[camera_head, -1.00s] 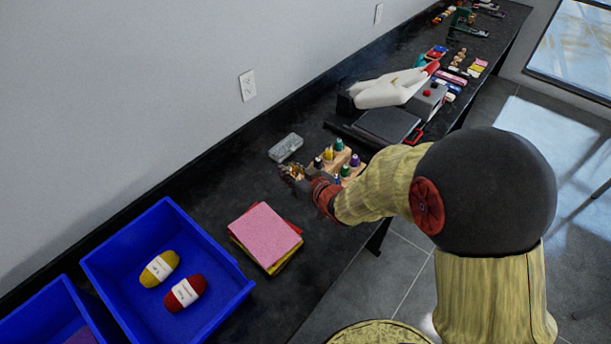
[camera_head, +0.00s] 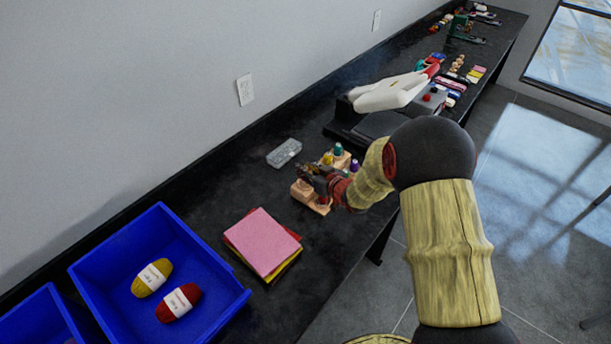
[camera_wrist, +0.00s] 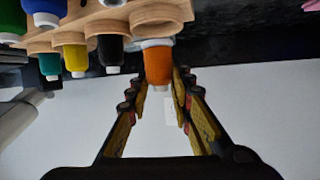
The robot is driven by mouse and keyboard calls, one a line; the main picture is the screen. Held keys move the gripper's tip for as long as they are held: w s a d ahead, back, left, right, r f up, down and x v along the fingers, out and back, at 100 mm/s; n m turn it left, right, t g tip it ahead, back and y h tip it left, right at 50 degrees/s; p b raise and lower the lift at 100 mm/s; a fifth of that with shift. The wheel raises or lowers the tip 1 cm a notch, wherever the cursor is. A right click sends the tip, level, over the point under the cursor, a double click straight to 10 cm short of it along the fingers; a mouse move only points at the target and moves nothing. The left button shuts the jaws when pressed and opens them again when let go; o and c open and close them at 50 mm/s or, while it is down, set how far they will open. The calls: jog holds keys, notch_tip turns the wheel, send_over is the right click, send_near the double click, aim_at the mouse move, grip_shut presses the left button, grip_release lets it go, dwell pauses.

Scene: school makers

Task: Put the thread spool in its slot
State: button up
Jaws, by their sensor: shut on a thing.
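In the wrist view, an orange thread spool (camera_wrist: 158,64) stands between the two fingers of my gripper (camera_wrist: 162,88), which is shut on it. Its pale flange is right at the end round slot of a wooden spool rack (camera_wrist: 160,14). I cannot tell whether it sits inside the slot or just against it. In the head view, my gripper (camera_head: 318,176) is over the rack (camera_head: 307,196), and the held spool cannot be made out.
In the head view, a clear box (camera_head: 284,153), felt sheets (camera_head: 263,243) and a blue bin (camera_head: 215,260) with yarn are nearby. A dark machine stands behind the rack.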

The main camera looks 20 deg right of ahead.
jog(key=shift+f, duration=1.05)
jog(key=shift+f+b, duration=0.45)
jog(key=shift+b, duration=0.05)
jog(key=o, duration=0.9)
jog(key=shift+r, duration=0.1)
jog(key=shift+o, duration=0.4)
